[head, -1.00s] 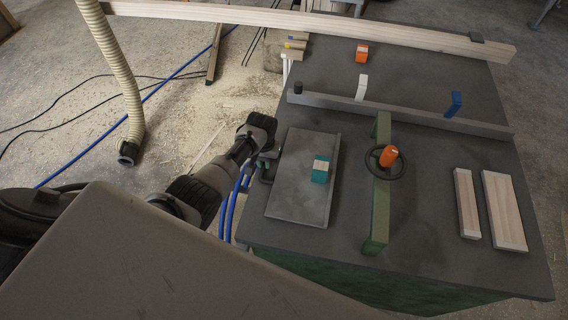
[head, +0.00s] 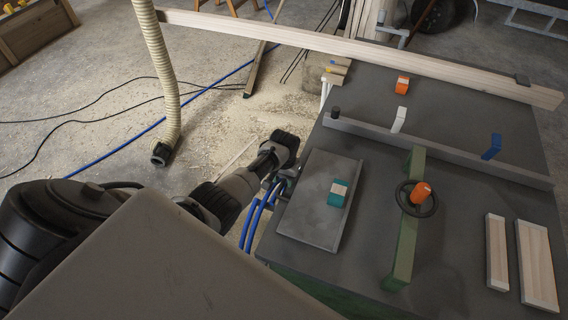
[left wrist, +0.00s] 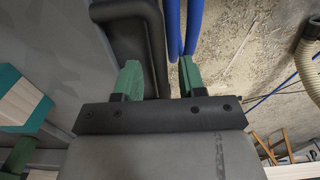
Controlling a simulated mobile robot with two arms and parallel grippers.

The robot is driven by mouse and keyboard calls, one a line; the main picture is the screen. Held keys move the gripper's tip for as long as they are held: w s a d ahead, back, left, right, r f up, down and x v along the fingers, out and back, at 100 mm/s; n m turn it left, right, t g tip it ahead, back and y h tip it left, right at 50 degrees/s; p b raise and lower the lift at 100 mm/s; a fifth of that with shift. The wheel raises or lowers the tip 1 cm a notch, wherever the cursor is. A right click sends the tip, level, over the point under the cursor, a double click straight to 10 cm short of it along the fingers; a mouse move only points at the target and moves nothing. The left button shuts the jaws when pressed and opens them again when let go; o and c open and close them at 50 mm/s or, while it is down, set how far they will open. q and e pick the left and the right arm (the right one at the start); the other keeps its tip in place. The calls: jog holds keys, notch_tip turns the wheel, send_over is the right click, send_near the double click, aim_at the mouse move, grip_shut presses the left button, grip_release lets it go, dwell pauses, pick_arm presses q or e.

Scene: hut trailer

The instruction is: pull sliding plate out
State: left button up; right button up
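The sliding plate (head: 315,207) is a flat grey plate with a raised right edge, lying on the dark machine table at its left side. A teal block with a pale label (head: 338,192) is on it. My left gripper (head: 281,185) is at the plate's left edge in the head view. In the left wrist view its green fingers (left wrist: 158,80) are apart. The plate's dark handle (left wrist: 155,45) has its bar between the fingers, with a gap showing toward the right finger. Contact with the left finger is unclear. My right gripper is not in view.
The machine table (head: 465,235) carries a grey fence (head: 440,152), a green bar (head: 405,245) with a dark handwheel, and two wooden pieces (head: 537,265). Blue hoses (head: 258,215) hang beside my left gripper. A ribbed duct (head: 160,70) and sawdust are on the floor at left.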

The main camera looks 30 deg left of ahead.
pick_arm(q)
notch_tip(320, 180, up, 11)
dwell(0.7)
jog(key=shift+f, duration=0.15)
